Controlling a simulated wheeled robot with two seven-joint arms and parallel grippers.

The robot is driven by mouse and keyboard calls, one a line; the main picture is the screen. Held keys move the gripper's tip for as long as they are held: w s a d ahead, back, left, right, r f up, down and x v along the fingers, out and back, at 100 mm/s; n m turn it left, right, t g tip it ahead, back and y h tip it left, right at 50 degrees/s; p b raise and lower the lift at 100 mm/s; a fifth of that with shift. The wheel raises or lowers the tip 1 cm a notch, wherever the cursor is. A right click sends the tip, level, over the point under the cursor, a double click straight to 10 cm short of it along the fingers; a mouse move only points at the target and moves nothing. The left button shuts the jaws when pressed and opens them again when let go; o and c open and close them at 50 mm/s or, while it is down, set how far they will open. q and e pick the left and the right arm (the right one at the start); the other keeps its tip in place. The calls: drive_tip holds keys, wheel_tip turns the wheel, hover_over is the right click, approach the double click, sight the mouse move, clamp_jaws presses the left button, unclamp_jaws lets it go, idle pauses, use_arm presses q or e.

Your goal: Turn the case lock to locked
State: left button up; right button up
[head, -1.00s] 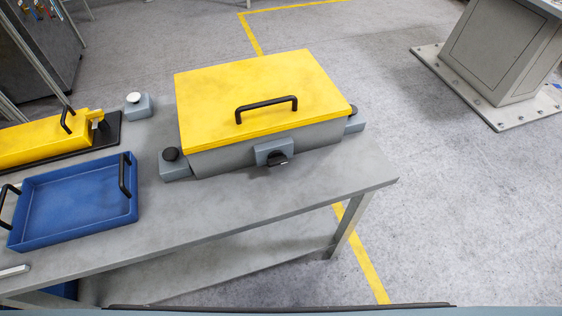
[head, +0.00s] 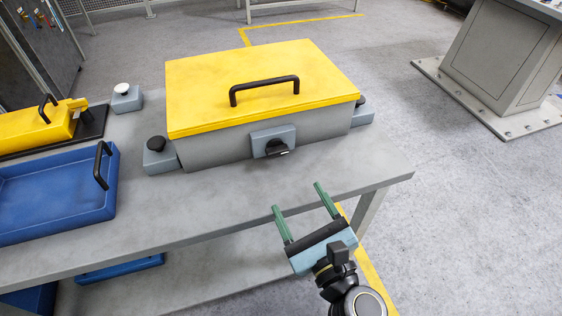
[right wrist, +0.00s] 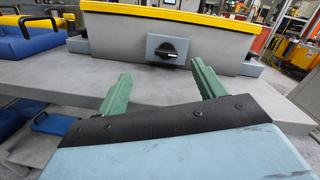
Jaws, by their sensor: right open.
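The case (head: 215,150) is a grey box with a closed yellow lid (head: 250,75) and a black lid handle (head: 264,84), standing on the grey table. The case lock is a black knob (head: 278,148) on a grey-blue plate on the case's front face. In the right wrist view the lock knob (right wrist: 167,50) shows above and between my fingers, its bar lying roughly level. My right gripper (head: 298,198) is open and empty, its green fingers in front of the table's front edge, short of the lock. The fingers also show in the right wrist view (right wrist: 160,85). My left gripper is not in view.
A blue tray (head: 50,230) and a yellow block-like item (head: 30,132) lie at the left of the table. Grey-blue blocks with black knobs (head: 157,143) flank the case. Bare tabletop (head: 230,205) lies before the lock.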

drive_tip(key=m+h, duration=0.1)
drive_tip(key=m, duration=0.3)
approach(279, 152)
drive_tip(key=shift+w+a+r+m+h, duration=0.25)
drive_tip(key=shift+w+a+m+h, duration=0.2)
drive_tip(key=shift+w, duration=0.25)
drive_tip(key=x, duration=0.5)
drive_tip(key=shift+w+a+f+b, duration=0.1)
drive_tip(key=shift+w+a+b, duration=0.05)
drive_tip(key=shift+w+b, duration=0.2)
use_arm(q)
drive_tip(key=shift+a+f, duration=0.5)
use_arm(e)
drive_tip(key=shift+w+a, duration=0.2)
drive_tip(key=shift+w, duration=0.35)
drive_tip(key=shift+c, duration=0.3)
drive_tip(key=c, duration=0.9)
drive_tip(key=shift+c, duration=0.2)
